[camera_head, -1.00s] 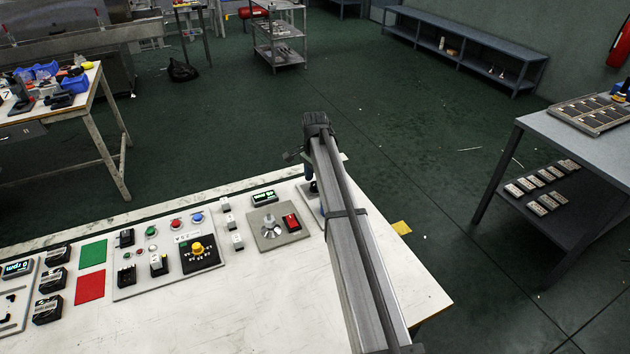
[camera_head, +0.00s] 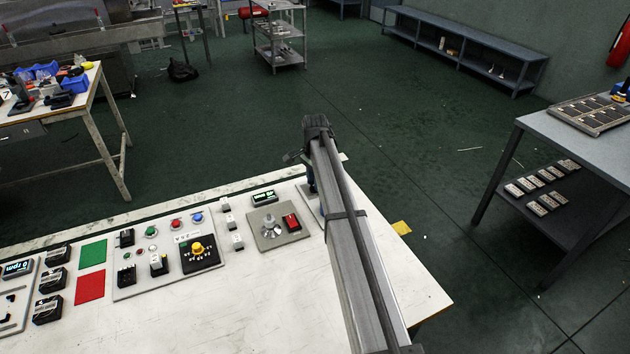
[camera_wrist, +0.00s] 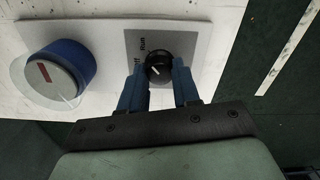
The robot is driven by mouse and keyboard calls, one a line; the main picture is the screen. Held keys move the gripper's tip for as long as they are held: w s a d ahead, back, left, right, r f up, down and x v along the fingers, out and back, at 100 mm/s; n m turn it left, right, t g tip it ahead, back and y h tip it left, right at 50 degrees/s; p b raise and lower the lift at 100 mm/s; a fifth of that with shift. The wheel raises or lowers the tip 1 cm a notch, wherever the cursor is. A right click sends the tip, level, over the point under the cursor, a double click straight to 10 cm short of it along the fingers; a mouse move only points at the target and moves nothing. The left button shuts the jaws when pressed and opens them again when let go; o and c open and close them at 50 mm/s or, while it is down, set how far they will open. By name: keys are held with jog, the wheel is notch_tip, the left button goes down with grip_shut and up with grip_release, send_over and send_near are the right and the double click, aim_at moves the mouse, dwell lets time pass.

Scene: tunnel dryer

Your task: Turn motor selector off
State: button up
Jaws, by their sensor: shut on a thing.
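The motor selector (camera_wrist: 158,66) is a round black knob with a white mark, on a dark square plate printed "Run" and "Off" in the wrist view. The white mark sits on the knob's left part; I cannot tell exactly which label it points to. My gripper (camera_wrist: 160,77) has its two blue fingers closed on either side of the knob. In the head view my gripper (camera_head: 311,184) is low over the panel at the table's right end, and my arm hides most of the selector's panel.
A big blue dial (camera_wrist: 68,68) with a grey face sits left of the selector on the same light panel (camera_wrist: 105,40). The white table (camera_head: 220,305) also carries a grey panel with a red switch (camera_head: 291,222) and a yellow knob (camera_head: 197,248). Dark floor lies beyond the table edge.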

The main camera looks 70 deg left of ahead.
jog(key=shift+c, duration=0.2)
jog(key=n, duration=0.4)
jog(key=shift+n, duration=0.4)
jog(key=n, duration=0.4)
jog(key=shift+n, duration=0.6)
jog(key=o, duration=1.1)
jog(key=shift+c, duration=0.2)
jog(key=shift+r, duration=0.1)
notch_tip(320, 180, up, 14)
jog(key=shift+f, duration=0.2)
